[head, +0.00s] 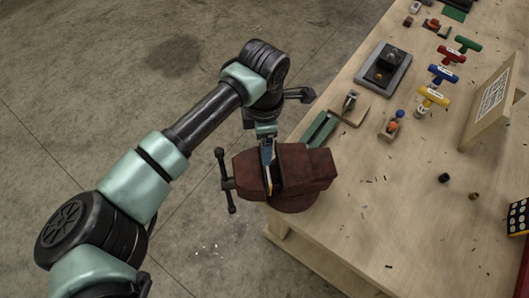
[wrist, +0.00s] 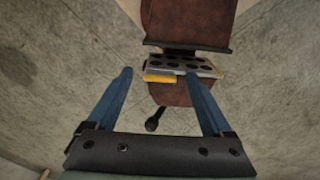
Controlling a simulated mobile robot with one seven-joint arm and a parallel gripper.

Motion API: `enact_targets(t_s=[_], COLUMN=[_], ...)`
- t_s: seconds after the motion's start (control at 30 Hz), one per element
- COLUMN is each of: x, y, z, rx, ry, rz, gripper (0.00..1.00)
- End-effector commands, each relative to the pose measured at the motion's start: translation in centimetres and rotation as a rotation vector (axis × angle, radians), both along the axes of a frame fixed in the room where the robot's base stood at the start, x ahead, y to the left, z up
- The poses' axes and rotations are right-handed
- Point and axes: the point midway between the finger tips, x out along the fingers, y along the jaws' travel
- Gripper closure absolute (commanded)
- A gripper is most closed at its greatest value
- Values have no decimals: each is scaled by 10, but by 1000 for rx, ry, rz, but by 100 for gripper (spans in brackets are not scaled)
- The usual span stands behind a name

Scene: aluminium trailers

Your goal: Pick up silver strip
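The silver strip (wrist: 205,68) is a grey plate with dark round holes. It sits between the jaws of a brown vise (wrist: 190,22), with a yellow piece (wrist: 160,77) along its near left edge. The vise (head: 305,170) is at the table's left edge in the head view, where the strip is mostly hidden. My gripper (wrist: 158,74) is open, its two blue fingers spread apart with nothing between them gripped. The fingertips are close to the strip in the wrist view. In the head view my gripper (head: 267,152) points down over the vise jaws.
The vise handle (head: 226,180) sticks out left over the concrete floor. The wooden table (head: 375,205) holds a green block (head: 319,130), a dark device on a grey tray (head: 384,70), coloured T-handles (head: 443,75) and a tilted wooden board (head: 492,103). The table's middle is mostly clear.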

Motion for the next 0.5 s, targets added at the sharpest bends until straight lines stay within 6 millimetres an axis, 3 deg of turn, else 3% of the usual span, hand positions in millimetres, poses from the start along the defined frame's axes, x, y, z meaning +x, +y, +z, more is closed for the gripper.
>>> enact_targets(t_s=[0.07,0.43,0.5], x=[0,0,0], y=[0,0,0], z=[0,1,1], rx=[0,0,-1], ry=[0,0,0], rz=[0,0,0], gripper=[29,96,100])
